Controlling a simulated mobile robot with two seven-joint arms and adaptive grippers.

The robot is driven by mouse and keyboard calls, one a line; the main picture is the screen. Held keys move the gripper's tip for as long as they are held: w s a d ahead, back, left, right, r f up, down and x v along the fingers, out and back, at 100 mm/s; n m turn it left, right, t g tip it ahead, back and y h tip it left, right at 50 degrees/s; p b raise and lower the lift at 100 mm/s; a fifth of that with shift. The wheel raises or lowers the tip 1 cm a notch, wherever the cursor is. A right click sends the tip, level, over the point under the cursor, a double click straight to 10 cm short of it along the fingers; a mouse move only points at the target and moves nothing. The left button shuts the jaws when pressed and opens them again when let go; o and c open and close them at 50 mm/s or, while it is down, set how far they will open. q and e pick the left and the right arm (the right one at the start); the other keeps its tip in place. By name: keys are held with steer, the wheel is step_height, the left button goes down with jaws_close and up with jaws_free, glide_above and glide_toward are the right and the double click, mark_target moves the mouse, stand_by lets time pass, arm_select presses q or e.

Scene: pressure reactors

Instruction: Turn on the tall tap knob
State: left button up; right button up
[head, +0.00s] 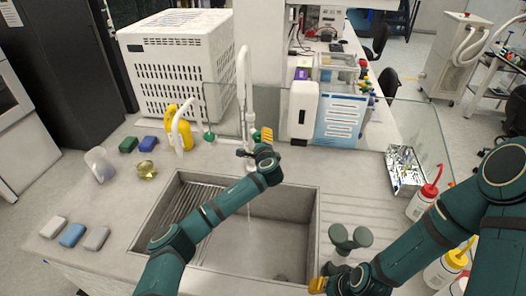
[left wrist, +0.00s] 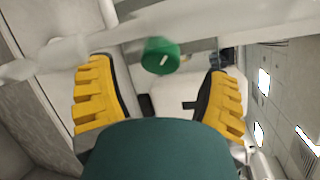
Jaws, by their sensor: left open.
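The tall white tap (head: 242,90) rises behind the sink (head: 312,205). A green knob (head: 255,134) shows on its right side, partly hidden by my left gripper (head: 265,137). In the left wrist view the green knob (left wrist: 160,56) has a small white mark and lies just beyond and between the fingertips. My left gripper (left wrist: 158,72) is open, with a yellow finger on each side and a visible gap to the knob. A faint pale streak runs down into the sink below the tap. My right gripper (head: 318,285) is at the bottom edge, mostly cut off.
A shorter white tap (head: 181,130) with another green knob (head: 209,137) stands left of the tall one. A yellow bottle (head: 172,118) is behind it. A glass panel (head: 215,100) and a white dispenser (head: 301,110) stand behind. Wash bottles (head: 423,200) are at right.

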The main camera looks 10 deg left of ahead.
arm_select(q)
steer(key=v, duration=0.6)
steer(key=shift+s, duration=0.3)
steer(key=shift+d, duration=0.15)
arm_select(e)
steer(key=shift+s, duration=0.1)
